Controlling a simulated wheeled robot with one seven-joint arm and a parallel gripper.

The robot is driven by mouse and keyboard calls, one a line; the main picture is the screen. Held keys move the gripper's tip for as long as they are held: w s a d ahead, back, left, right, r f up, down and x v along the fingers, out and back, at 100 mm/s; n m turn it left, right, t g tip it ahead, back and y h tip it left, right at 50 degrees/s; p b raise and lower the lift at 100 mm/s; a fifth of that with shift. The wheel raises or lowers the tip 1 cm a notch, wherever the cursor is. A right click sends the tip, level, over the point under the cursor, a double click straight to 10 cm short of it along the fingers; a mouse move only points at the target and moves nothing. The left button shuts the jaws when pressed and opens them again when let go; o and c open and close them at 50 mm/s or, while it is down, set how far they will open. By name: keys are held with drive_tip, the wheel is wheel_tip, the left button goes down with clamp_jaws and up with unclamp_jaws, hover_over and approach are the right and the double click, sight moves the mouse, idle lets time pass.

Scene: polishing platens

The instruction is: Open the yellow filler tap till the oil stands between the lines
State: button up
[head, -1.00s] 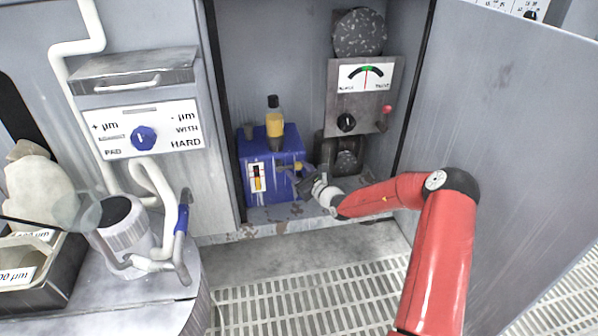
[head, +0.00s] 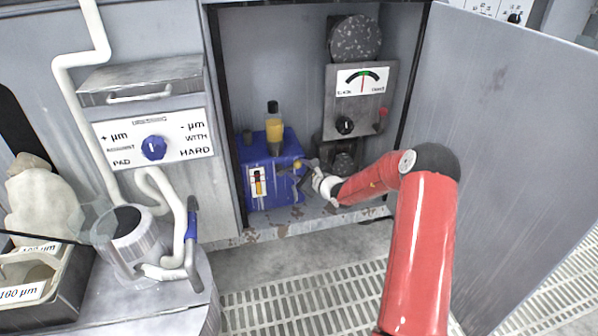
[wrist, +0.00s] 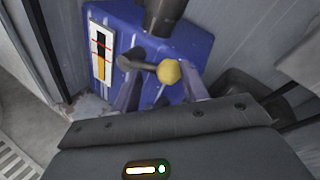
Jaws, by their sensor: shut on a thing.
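The blue oil box (head: 270,165) stands on the cabinet floor, with an amber bottle (head: 274,130) on top. Its white sight gauge (head: 258,182) also shows in the wrist view (wrist: 102,52), with red lines and yellow oil in the lower part of a dark slot. The yellow filler tap (wrist: 168,72) has a round knob on a dark stem at the box's front. My gripper (wrist: 163,88) is shut on the tap, a finger on each side. In the head view my gripper (head: 310,178) is at the box's right side.
A grey panel with a needle meter (head: 362,80), black knob and red lever stands right of the box. The open cabinet door (head: 510,130) is right of my arm. A bench with a clear-sided cup (head: 130,235) and trays is at left. Grating covers the floor.

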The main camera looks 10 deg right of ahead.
drive_tip(key=shift+w+a+r, duration=0.15)
drive_tip(key=shift+a+r, duration=0.05)
drive_tip(key=o, duration=1.1)
drive_tip(key=shift+c, duration=0.2)
drive_tip(key=o, duration=0.4)
drive_tip(key=shift+a+f, duration=0.1)
drive_tip(key=shift+a, duration=0.05)
drive_tip(key=v, duration=0.7)
drive_tip(key=shift+s+d+p, duration=0.25)
drive_tip(key=shift+s+p, duration=0.05)
drive_tip(key=shift+s, duration=0.05)
